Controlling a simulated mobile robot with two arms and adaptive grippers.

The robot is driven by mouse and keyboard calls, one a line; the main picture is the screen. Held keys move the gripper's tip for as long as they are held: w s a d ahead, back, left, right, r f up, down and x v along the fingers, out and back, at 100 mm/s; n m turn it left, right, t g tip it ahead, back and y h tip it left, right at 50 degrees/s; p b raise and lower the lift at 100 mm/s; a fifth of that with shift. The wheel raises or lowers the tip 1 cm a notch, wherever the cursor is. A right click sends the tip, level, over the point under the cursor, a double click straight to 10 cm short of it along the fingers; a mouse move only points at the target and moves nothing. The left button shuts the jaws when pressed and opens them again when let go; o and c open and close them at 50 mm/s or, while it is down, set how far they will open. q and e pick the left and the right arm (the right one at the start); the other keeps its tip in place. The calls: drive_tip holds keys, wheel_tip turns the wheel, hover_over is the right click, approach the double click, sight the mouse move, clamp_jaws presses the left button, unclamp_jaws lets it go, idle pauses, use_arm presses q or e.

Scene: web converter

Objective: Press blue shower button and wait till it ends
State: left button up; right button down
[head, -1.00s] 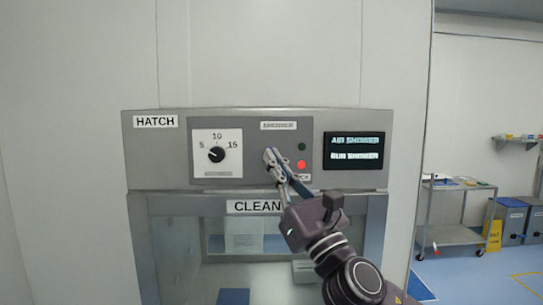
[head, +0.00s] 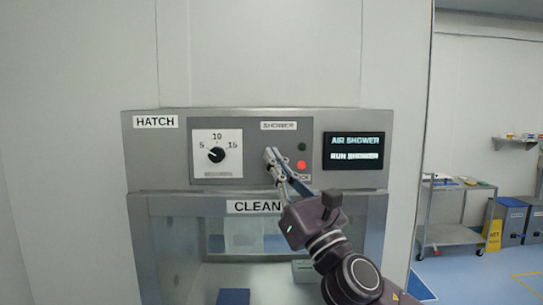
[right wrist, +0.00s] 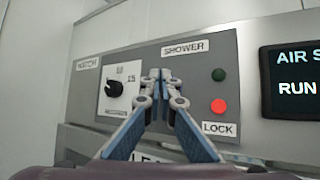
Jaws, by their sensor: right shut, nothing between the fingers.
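The hatch control panel (head: 251,182) has a SHOWER label (head: 279,126), which also shows in the right wrist view (right wrist: 186,47). My right gripper (head: 271,156) is shut and empty, its fingertips at the panel just below that label; they also show in the right wrist view (right wrist: 160,76). The blue shower button is not visible; the fingers cover the spot under the label. I cannot tell whether the tips touch the panel. The display (head: 354,149) reads AIR SHOWER and RUN SHOWER. My left gripper is not in view.
A dial (head: 216,155) marked 5, 10, 15 is left of the gripper. A dark green lamp (head: 302,147) and a lit red lamp (head: 301,166) are to its right. Below is the CLEAN hatch window, with a blue box (head: 233,296) inside. A cart (head: 450,236) stands far right.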

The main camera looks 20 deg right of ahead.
drive_tip(key=shift+w+d, duration=0.2)
drive_tip(key=shift+w, duration=0.35)
idle(1.0)
drive_tip(key=shift+s, duration=0.1)
drive_tip(key=shift+s+a, duration=0.3)
drive_tip(key=shift+s, duration=0.55)
drive_tip(key=s+p, duration=0.1)
drive_tip(key=s, duration=0.1)
drive_tip(key=s+a, duration=0.1)
drive_tip(key=s, duration=0.1)
drive_tip(key=shift+s+a+p, duration=0.2)
drive_tip(key=shift+s+p, duration=0.2)
